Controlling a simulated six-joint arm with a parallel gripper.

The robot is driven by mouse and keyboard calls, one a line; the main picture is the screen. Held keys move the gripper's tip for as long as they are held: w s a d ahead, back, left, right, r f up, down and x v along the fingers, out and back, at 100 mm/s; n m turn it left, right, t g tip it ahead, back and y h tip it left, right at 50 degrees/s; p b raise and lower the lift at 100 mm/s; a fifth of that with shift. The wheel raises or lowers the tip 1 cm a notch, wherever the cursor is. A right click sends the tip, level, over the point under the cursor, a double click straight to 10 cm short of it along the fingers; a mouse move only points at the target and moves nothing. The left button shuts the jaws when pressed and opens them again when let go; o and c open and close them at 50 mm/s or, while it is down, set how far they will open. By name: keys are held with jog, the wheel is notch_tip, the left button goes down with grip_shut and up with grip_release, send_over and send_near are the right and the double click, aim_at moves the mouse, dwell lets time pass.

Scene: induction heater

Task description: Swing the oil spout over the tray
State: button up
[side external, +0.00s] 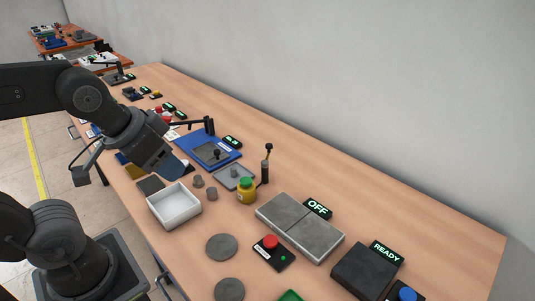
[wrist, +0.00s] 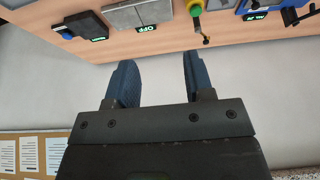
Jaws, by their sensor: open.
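A thin black spout arm (side external: 188,123) reaches left from a black post at the back of a blue base (side external: 226,157) in the side view. A dark grey square lies on that base, and the arm's tip is close to my wrist. A white open tray (side external: 174,212) stands in front, and a flat grey tray (side external: 245,184) lies beside the blue base. I cannot tell which tray is meant. My gripper (side external: 178,170) is above the bench near the white tray, apart from the spout. In the wrist view its blue fingers (wrist: 158,85) are open and empty.
Grey plates (side external: 300,227), an OFF display (side external: 317,208) and a red button (side external: 270,242) are farther right. A wall runs behind the bench.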

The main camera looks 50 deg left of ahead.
jog(key=shift+o, duration=0.3)
jog(key=n+g+y, duration=0.1)
jog(key=n+y, duration=0.1)
jog(key=n, duration=0.2)
send_over(269, 145)
jog(key=s+d, duration=0.2)
jog(key=s, duration=0.3)
notch_tip(269, 145, down, 8)
jog(key=r, duration=0.1)
jog(key=shift+n, duration=0.3)
jog(key=x, duration=0.9)
jog(key=s+x, duration=0.1)
jog(key=x, duration=0.4)
jog(key=shift+w+d+f, duration=0.15)
jog(key=shift+d+f, duration=0.05)
jog(key=shift+f, duration=0.15)
jog(key=shift+c, duration=0.5)
grip_shut()
